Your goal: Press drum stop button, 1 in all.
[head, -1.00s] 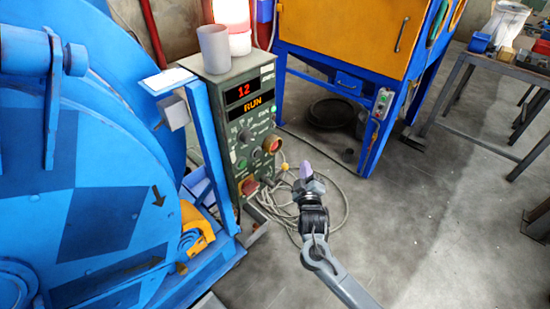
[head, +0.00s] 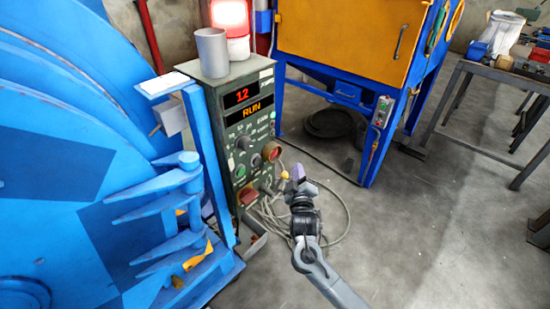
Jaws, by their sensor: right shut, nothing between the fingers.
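A dark green control box (head: 255,105) stands beside the blue drum (head: 60,150), its display reading 12 and RUN. On its front are a round red button (head: 272,151) in a brassy collar, a red switch on yellow (head: 248,193) lower down, and several small knobs and green buttons. I cannot read the labels to tell which one is the stop button. My right gripper (head: 297,174) is shut and empty, just right of the panel front, apart from the red button in the picture. My left gripper is out of view.
A grey cup (head: 212,53) and a lit red beacon (head: 230,16) stand on the box. A loose cable (head: 345,222) lies on the floor. A blue and orange cabinet (head: 350,45) stands behind, and a metal table (head: 500,72) at right.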

